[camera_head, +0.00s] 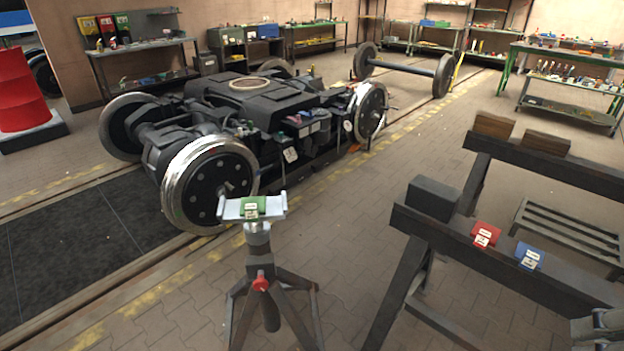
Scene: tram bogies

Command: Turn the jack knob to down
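A tripod jack (259,262) stands upright on the paved floor at the lower middle, its splayed dark legs partly cut off by the bottom edge. A small red knob (261,284) sits on the front of its column. A pale cradle plate tops the jack, with a green labelled block (253,207) on it. My gripper (598,327) shows only in part at the bottom right corner, far to the right of the knob and apart from it. Its fingers are too cropped to tell whether they are open.
A dark trestle rack (500,262) stands to the right of the jack, bearing a red block (485,234) and a blue block (530,257). A wheeled bogie (250,110) stands behind the jack. Paved floor between jack and rack is clear.

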